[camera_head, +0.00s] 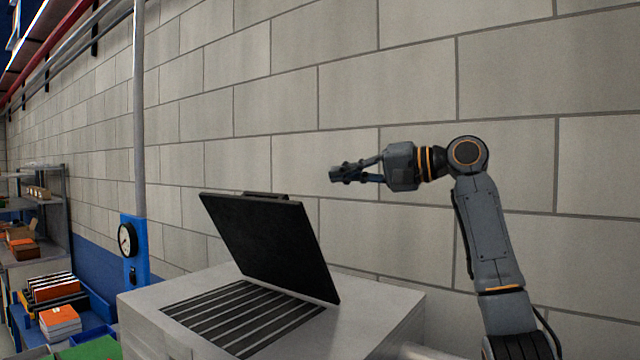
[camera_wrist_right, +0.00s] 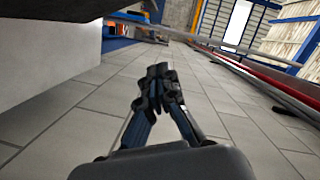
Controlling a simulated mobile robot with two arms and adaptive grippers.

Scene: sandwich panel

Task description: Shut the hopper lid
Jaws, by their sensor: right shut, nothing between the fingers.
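The hopper lid (camera_head: 270,243) is a black flat panel in the head view. My right gripper (camera_head: 338,174) is shut and empty. It appears above and to the right of the lid, pointing left, with a visible gap to it in the picture. In the right wrist view its fingertips (camera_wrist_right: 157,72) meet. My left gripper is not in view.
A block wall (camera_head: 400,70) stands behind the cabinet and the right arm. A blue post with a round gauge (camera_head: 126,240) is left of the cabinet. Shelves (camera_head: 38,235) and blue bins with orange and white items (camera_head: 60,318) are at the far left.

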